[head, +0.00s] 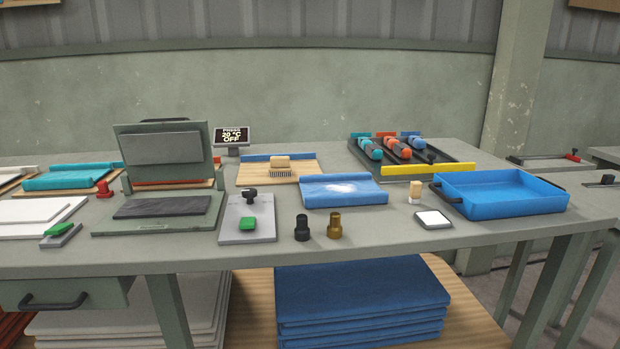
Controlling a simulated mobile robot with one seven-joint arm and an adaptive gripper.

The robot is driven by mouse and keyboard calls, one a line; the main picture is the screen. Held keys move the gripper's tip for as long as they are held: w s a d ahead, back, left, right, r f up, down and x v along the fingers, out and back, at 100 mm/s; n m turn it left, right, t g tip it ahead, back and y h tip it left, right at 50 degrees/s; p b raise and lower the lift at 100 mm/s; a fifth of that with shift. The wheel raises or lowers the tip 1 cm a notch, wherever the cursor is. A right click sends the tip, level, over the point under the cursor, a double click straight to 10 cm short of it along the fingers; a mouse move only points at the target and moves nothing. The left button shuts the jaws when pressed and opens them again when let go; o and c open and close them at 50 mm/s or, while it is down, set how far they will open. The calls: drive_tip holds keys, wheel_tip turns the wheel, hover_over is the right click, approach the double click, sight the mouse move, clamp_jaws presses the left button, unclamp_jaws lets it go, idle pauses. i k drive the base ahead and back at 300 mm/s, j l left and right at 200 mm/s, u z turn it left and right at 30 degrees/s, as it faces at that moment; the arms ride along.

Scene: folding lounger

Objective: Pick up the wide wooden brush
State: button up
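The wide wooden brush (281,163) stands near the middle of the table in the head view. It has a pale wooden block on top and dark bristles pointing down. My gripper is not in view, and nothing is seen touching the brush.
A blue cloth (343,195) with white powder lies just right of the brush. An open press (166,165) stands left. A black jar (301,229) and brass jar (334,226) stand in front. A blue tray (500,191) is at right.

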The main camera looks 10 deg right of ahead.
sight(280, 165)
drive_tip(key=i+j+z, duration=0.1)
drive_tip(key=j+z, duration=0.45)
drive_tip(key=i+j+z, duration=0.15)
drive_tip(key=i, duration=0.2)
drive_tip(key=i+j+z, duration=0.15)
drive_tip(key=i, duration=1.05)
